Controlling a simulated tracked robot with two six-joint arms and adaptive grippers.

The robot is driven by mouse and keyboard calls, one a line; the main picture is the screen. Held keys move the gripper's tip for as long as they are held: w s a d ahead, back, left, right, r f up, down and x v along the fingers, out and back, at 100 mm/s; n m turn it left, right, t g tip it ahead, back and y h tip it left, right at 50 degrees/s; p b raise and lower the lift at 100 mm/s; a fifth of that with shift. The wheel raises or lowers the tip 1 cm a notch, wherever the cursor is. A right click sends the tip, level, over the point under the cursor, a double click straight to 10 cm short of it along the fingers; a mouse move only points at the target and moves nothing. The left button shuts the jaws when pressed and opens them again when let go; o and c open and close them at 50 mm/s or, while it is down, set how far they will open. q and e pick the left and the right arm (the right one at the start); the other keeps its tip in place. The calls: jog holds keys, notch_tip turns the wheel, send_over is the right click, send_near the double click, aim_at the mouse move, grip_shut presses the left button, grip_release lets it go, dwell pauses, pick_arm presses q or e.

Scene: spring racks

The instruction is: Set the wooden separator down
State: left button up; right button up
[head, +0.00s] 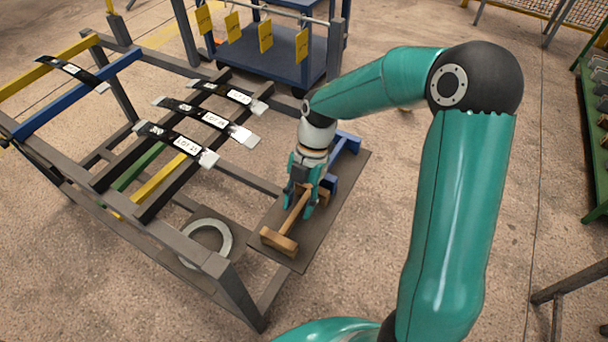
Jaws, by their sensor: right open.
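The wooden separator (295,220) is a light-brown bar with wider end blocks. It rests on the dark flat board (289,253) at the right side of the rack, its near end block towards me. My right gripper (302,205) points down over the separator, with its fingers on either side of the bar. The fingers are open, and I cannot tell whether they touch the wood. The gripper hides part of the bar's far end. My left gripper is not in view.
A grey metal rack (187,247) holds several leaf springs with white labels, one being this spring (176,139). A blue separator (341,160) stands behind my right gripper. A grey ring (207,241) lies low in the rack.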

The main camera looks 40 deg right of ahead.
jog(key=v, duration=0.9)
jog(key=shift+r, duration=0.4)
jog(key=shift+d, duration=0.1)
